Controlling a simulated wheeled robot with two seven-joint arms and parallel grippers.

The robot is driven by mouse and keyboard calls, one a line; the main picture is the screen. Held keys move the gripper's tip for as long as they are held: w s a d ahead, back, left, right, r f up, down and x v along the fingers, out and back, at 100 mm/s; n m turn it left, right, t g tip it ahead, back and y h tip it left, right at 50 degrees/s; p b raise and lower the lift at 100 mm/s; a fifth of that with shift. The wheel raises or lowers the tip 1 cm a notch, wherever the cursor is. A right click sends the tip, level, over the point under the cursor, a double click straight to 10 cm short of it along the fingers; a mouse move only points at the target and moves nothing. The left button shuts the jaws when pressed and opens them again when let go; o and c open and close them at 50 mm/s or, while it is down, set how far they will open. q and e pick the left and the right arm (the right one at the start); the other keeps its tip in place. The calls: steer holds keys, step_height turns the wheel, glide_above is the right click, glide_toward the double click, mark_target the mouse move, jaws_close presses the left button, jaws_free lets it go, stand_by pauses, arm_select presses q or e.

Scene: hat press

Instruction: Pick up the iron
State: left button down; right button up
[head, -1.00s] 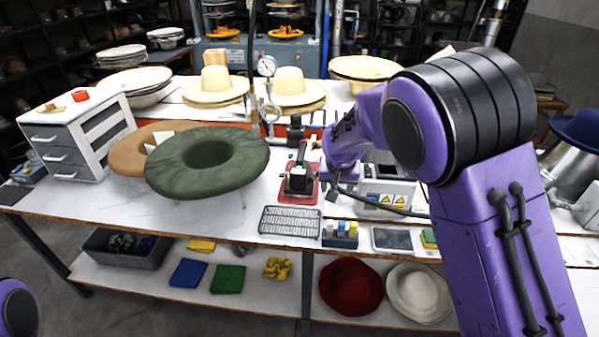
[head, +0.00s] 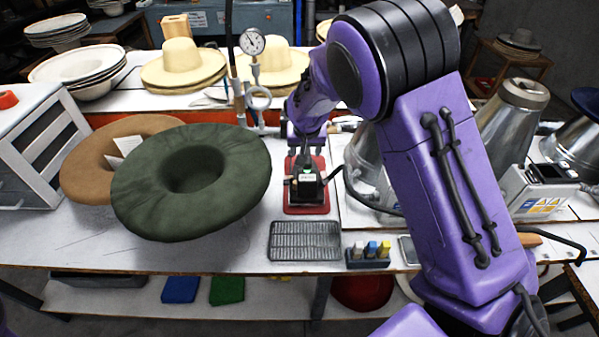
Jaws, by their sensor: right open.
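The iron (head: 308,188) is a small dark block-like body with a little lit green display. It stands on a red mat (head: 305,210) on the white table. My right gripper (head: 303,150) comes down from behind, at the iron's far, upper end. It is open; its fingers are small and partly hidden, so I cannot tell whether they touch the handle or are around it. The iron's handle is largely hidden by the gripper. My left gripper is not in view.
A green felt hat (head: 195,210) stands left of the iron, with a brown one (head: 85,172) behind it. A wire rack (head: 304,241) and a small block holder (head: 368,256) lie in front. A pressure gauge (head: 252,42) rises behind. A dark cable runs right from the iron.

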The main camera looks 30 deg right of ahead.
mark_target(308, 167)
steer(key=shift+s+d+f, duration=0.4)
steer(key=shift+s+f, duration=0.05)
steer(key=shift+f, duration=0.2)
steer(key=p+x, duration=0.1)
steer(key=x, duration=0.2)
steer(key=p+x, duration=0.1)
steer(key=x, duration=0.2)
steer(key=shift+w+a, duration=0.2)
steer(key=shift+w, duration=0.25)
steer(key=shift+s+r, duration=0.1)
steer(key=shift+s, duration=0.25)
steer(key=shift+c, duration=1.3)
jaws_close()
steer(key=shift+r, duration=0.25)
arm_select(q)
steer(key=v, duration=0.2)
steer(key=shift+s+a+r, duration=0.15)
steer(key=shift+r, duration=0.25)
arm_select(e)
steer(key=shift+w+f, duration=0.1)
steer(key=shift+w, duration=0.15)
